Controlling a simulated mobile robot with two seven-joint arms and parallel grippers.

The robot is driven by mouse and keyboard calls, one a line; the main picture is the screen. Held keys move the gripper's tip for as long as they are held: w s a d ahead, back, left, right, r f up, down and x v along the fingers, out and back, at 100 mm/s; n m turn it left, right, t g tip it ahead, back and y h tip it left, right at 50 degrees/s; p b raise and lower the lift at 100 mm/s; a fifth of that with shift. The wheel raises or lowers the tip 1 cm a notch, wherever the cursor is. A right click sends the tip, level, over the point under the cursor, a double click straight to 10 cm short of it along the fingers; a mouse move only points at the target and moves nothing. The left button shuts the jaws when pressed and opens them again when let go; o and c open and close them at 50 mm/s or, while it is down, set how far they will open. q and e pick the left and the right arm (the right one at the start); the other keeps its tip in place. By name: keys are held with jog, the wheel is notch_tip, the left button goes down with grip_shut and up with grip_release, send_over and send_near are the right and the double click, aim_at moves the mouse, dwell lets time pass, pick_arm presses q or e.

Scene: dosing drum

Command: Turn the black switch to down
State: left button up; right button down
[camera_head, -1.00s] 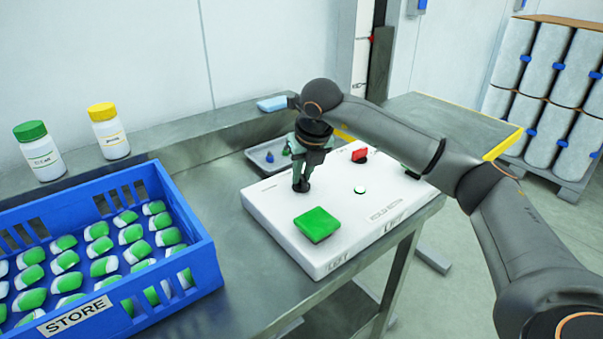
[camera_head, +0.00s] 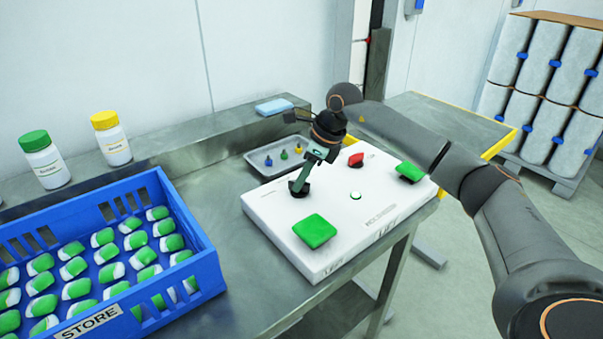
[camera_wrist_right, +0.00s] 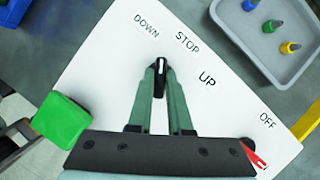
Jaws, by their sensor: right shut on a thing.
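The black switch (camera_head: 297,191) sits on the white control panel (camera_head: 275,205), near its left side in the head view. My right gripper (camera_head: 301,182) is tilted over it, its hand leaning to the right. In the right wrist view its green fingertips (camera_wrist_right: 160,72) are shut on the black switch (camera_wrist_right: 160,84). The white mark on the switch points up the picture, between the DOWN label (camera_wrist_right: 146,26) and the STOP label (camera_wrist_right: 187,42). The UP label (camera_wrist_right: 207,78) is to the right. My left gripper is not in view.
The panel also bears two green buttons (camera_head: 314,231), a red switch (camera_head: 356,159) and a small white button (camera_head: 355,195). A grey tray (camera_head: 262,170) with small coloured pegs lies behind it. A blue STORE crate (camera_head: 207,250) stands to the left, with two bottles (camera_head: 111,138) behind.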

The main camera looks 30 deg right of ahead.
jog(key=shift+r+n+p, duration=0.1)
jog(key=shift+n+p, duration=0.2)
jog(key=shift+n, duration=0.4)
jog(key=shift+g, duration=0.3)
jog(key=shift+n+y, duration=0.3)
jog(key=c, duration=0.8)
grip_release()
jog(key=shift+c, duration=0.2)
jog(key=v, duration=1.2)
jog(key=shift+r, duration=0.2)
